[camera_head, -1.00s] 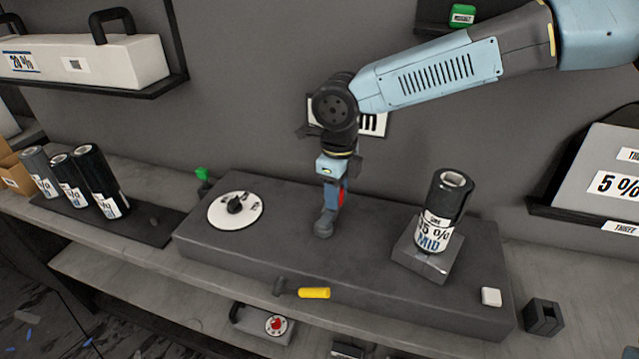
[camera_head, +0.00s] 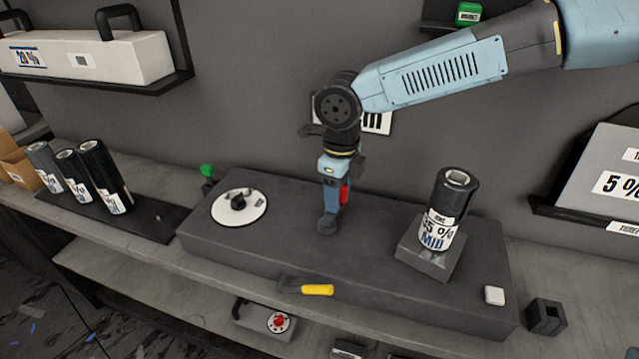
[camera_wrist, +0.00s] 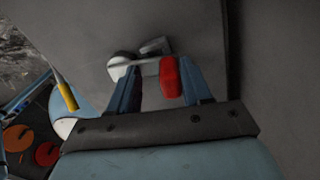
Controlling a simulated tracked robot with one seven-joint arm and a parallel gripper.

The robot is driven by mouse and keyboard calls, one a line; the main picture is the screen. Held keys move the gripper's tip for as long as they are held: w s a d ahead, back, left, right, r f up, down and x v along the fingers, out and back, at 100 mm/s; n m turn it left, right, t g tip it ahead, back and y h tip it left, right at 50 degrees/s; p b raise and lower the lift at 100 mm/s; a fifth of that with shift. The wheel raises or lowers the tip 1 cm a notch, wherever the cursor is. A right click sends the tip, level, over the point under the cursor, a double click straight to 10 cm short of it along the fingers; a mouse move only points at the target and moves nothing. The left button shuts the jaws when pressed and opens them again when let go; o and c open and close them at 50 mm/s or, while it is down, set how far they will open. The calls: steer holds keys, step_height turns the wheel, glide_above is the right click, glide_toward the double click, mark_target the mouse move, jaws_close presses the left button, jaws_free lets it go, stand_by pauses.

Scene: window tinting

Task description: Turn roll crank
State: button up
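A red handle (camera_wrist: 170,80) shows between the two blue fingers of my gripper (camera_wrist: 158,75) in the wrist view, close to the right finger with a gap to the left one. A pale bar (camera_wrist: 138,61) with a round end lies behind it. In the head view my gripper (camera_head: 334,200) points down over the dark box (camera_head: 390,270), beside the same red handle (camera_head: 344,194). A grey round hub (camera_head: 326,226) is at its tip. A yellow-handled piece (camera_head: 317,290) with a dark arm sits at the box's front. I cannot tell which is the roll crank.
A film roll marked MID (camera_head: 446,212) stands in a grey holder at the right of the box. A white dial (camera_head: 228,212) is at its left. Several rolls (camera_head: 100,172) stand on a mat further left. A white cube (camera_head: 494,295) lies at the right end.

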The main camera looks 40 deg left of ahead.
steer(key=shift+r, duration=0.1)
step_height(320, 180, up, 8)
steer(key=shift+s, duration=0.15)
stand_by(0.5)
stand_by(0.6)
